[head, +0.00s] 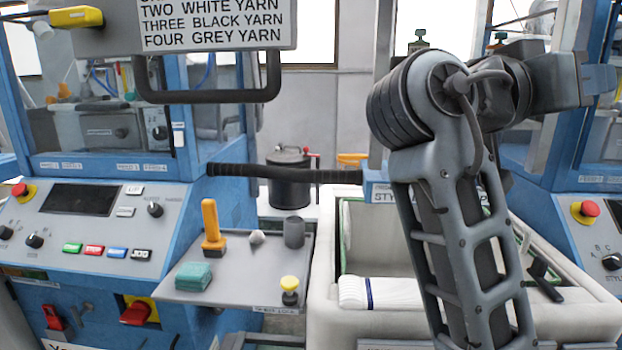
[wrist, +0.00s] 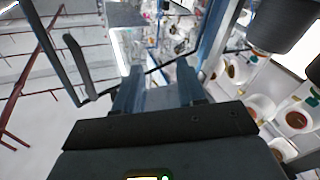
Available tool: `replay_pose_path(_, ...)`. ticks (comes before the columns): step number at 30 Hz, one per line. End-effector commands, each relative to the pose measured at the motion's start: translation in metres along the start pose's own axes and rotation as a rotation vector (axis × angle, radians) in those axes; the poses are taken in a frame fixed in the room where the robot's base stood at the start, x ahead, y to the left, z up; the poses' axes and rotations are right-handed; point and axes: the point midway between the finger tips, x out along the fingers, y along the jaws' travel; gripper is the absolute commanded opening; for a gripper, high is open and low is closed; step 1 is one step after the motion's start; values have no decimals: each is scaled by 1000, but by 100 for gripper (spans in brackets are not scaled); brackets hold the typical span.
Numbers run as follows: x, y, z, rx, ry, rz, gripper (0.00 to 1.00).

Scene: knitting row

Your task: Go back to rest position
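My gripper (head: 598,80) is raised at the upper right of the head view, at the end of my folded arm, and points to the right. In the wrist view my gripper (wrist: 160,84) shows two blue-grey fingers standing apart, with nothing visible between them. It is open and empty. My arm hides part of the white bin and the machine behind it in the head view.
A blue machine with a control panel (head: 85,222) stands at left. A grey tray (head: 235,290) holds small items. A white bin (head: 325,300) holds white fabric. A black bar (head: 280,174) juts out above the tray. Another blue machine (head: 570,170) stands at right, near my arm.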

Motion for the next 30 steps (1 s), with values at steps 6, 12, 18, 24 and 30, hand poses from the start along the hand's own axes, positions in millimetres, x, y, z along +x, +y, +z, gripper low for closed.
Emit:
replay_pose_path(6,-5,-50,83,-174,76,-216,40)
replay_pose_path(12,-24,-80,166,-283,129,-438,40)
replay_pose_path(18,-54,-88,250,-344,155,-658,40)
replay_pose_path(24,-92,-73,326,-355,152,-864,40)
replay_pose_path(30,-131,-38,389,-320,125,-1044,40)
